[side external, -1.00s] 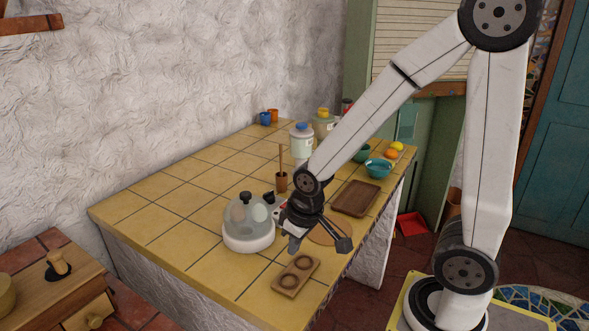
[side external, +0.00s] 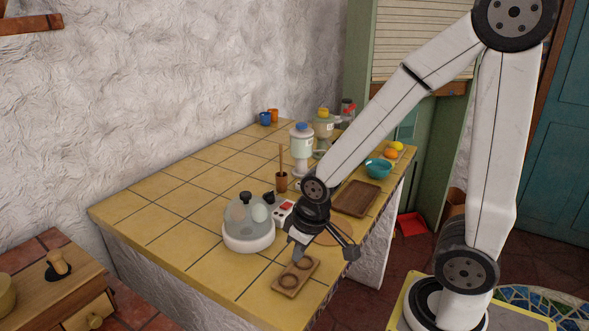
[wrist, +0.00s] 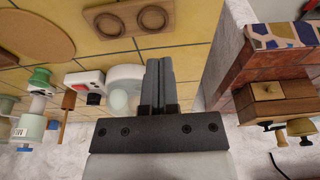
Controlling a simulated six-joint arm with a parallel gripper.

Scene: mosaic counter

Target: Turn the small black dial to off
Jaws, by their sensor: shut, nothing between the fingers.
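The small black dial (side external: 268,197) shows at the back of the control panel (side external: 283,209), beside a red switch (side external: 286,206). The panel is attached to a white egg cooker (side external: 249,237) with a clear domed lid and pale eggs inside. In the wrist view the dial (wrist: 93,99) shows left of the fingers, and the dome is partly hidden behind them. I cannot read the dial's setting. My gripper (side external: 298,254) is shut and empty, in front of and right of the cooker, apart from the dial. Its closed fingers (wrist: 158,62) fill the middle of the wrist view.
A wooden two-hole holder (side external: 296,275) lies by the fingertips. A round wooden board (side external: 332,233) and a brown tray (side external: 356,198) lie to the right. The left tiles are clear.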

